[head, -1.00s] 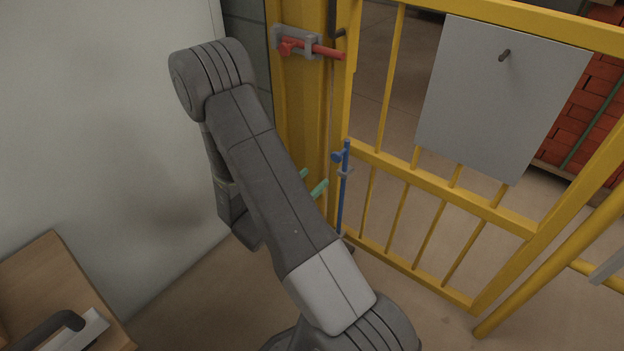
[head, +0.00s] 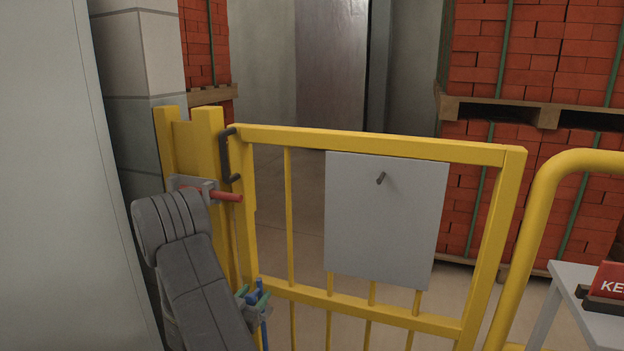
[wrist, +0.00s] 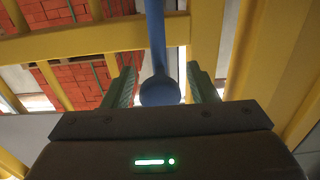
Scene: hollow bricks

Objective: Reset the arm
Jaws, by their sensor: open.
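My gripper (wrist: 161,70) has two green fingers spread apart. In the wrist view a blue rod with a round knob end (wrist: 160,90) shows between them, with gaps on both sides. In the head view the green fingertips (head: 252,296) are by the blue bolt (head: 264,330) on the gate's left side, low down. My grey arm (head: 195,275) rises from the bottom edge and bends at an elbow at lower left. It hides part of the post and the gripper's body.
A yellow gate (head: 375,145) carries a grey plate (head: 385,220) with a dark peg. A red bolt (head: 226,196) sits on the yellow post (head: 208,140), close to my elbow. A pale wall (head: 50,180) is at left. Brick stacks (head: 545,60) and a grey table (head: 580,275) are at right.

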